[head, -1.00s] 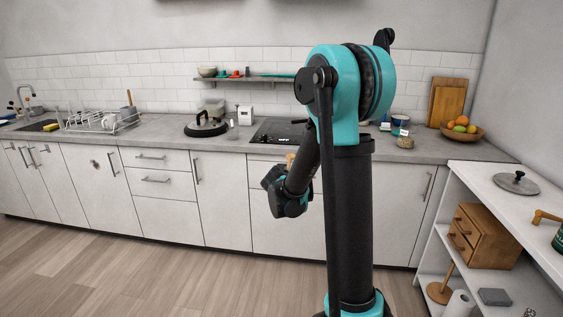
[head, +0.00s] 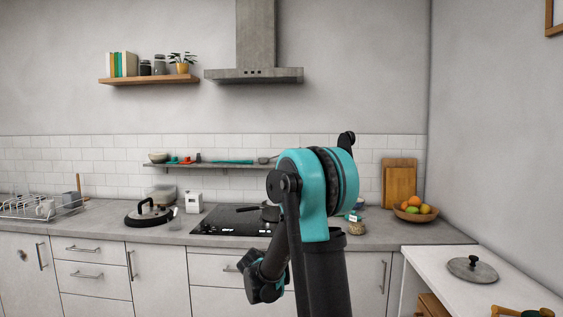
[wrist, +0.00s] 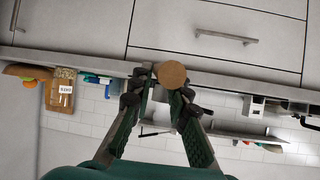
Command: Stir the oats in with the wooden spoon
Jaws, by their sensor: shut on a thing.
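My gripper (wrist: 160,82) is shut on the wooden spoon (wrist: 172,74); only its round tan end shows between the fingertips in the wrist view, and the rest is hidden. In the head view my gripper (head: 264,288) hangs low in front of the cabinet fronts, below the counter edge, and the spoon cannot be made out there. A dark pot (head: 270,212) stands on the black hob (head: 225,222), partly hidden by my arm.
A black-lidded pot (head: 149,212) and a white box (head: 194,202) stand left of the hob. A fruit bowl (head: 415,212) and cutting boards (head: 399,183) are at the right. A white side unit (head: 490,265) carries a grey lid (head: 472,268). A narrow shelf (head: 210,166) runs above the counter.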

